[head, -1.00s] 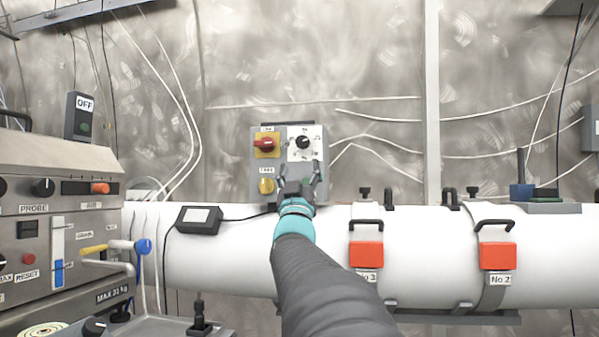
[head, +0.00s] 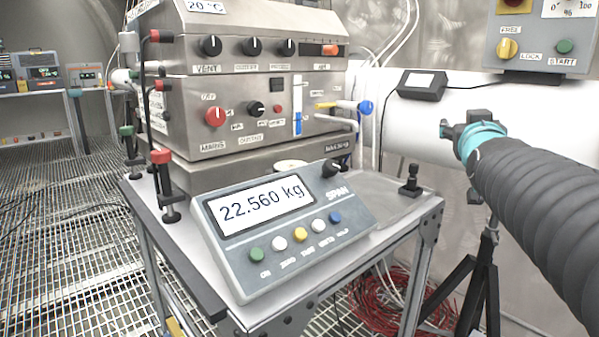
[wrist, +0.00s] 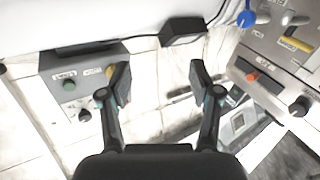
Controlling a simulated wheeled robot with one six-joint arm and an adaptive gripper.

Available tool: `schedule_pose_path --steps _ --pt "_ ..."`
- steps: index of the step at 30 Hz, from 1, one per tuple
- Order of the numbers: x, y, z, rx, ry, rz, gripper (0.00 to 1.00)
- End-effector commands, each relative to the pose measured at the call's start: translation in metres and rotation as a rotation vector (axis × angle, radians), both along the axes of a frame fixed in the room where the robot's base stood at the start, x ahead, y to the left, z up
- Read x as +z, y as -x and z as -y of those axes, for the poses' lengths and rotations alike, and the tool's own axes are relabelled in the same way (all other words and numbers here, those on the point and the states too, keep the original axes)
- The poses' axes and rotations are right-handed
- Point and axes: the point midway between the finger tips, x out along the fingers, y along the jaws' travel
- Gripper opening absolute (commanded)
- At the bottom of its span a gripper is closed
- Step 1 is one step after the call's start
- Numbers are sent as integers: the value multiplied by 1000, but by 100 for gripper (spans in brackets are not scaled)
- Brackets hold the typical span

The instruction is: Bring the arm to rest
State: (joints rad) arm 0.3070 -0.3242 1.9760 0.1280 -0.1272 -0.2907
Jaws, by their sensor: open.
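My gripper (head: 460,126) is at the right of the head view, in front of the white pipe (head: 440,125). My grey sleeved arm with a teal cuff reaches in from the right edge. In the wrist view my gripper (wrist: 160,75) has its two fingers spread wide, with nothing between them. The fingers are seen almost end-on in the head view, so their gap is hard to make out there.
A grey control box (head: 540,50) hangs above right of my gripper. A cart carries a scale display (head: 285,225) reading 22.560 kg and a steel instrument stack (head: 250,110). A black tripod (head: 470,290) and red cables (head: 385,305) are below. Grating floor (head: 60,240) lies open at left.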

Motion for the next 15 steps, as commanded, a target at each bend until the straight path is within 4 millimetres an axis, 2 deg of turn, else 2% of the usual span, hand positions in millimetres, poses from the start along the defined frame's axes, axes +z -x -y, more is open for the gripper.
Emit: schedule_pose_path --steps 1,6,11,15 --pt "-24 10 -20 38 -36 -74 63" --pt "-111 54 -75 133 -148 -343 63" --pt "-189 111 -115 188 -230 -596 63" --pt "-249 169 -140 211 -281 -806 63"
